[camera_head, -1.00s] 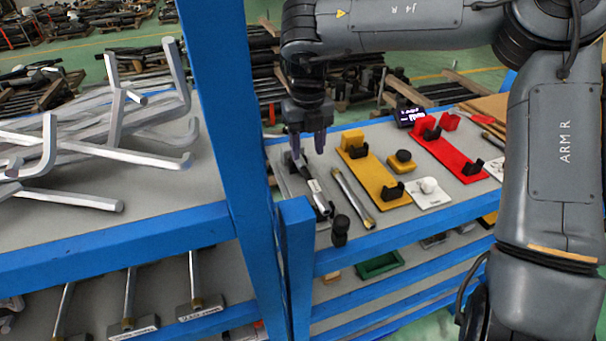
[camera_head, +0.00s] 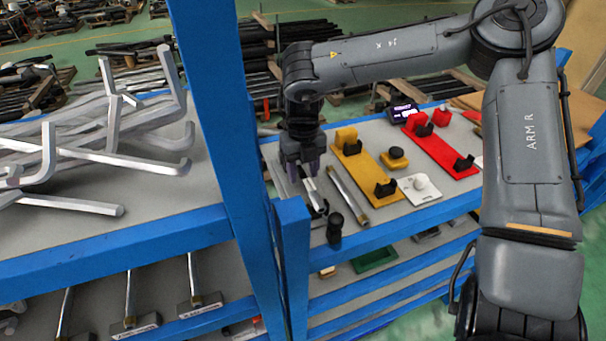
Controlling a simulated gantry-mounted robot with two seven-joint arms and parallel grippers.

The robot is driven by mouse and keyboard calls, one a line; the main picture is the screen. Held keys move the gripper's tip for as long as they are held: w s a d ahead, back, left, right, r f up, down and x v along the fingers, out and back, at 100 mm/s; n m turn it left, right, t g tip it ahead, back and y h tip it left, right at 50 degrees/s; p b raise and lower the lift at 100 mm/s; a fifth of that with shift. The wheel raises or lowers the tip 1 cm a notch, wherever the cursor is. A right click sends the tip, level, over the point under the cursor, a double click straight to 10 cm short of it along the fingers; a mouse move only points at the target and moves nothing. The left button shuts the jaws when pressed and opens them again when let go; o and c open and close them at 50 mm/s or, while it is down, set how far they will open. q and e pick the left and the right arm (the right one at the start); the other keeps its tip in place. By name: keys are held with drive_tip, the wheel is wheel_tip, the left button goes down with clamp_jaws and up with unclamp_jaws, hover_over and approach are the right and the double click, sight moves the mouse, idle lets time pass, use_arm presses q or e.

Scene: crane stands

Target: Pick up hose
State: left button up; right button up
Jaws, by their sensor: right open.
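A slim grey, hose-like piece with a brass-coloured end (camera_head: 347,193) lies on the upper right shelf, left of the yellow holder. I cannot tell for certain that it is the hose. A black tool with a white label (camera_head: 313,192) lies just left of it, partly hidden by my right gripper. My right gripper (camera_head: 303,174) points down, open, just above or around this black tool; I cannot tell whether it touches it. The grey piece is to the right of the fingers, apart from them. My left gripper is not in view.
A blue post (camera_head: 215,100) stands left of my right gripper. A yellow holder (camera_head: 364,165), a red holder (camera_head: 438,147) and a small black upright cylinder (camera_head: 334,226) share the shelf. Bent grey bars (camera_head: 100,155) pile on the left shelf.

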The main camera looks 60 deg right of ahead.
clamp_jaws()
drive_tip(key=shift+r, duration=0.15)
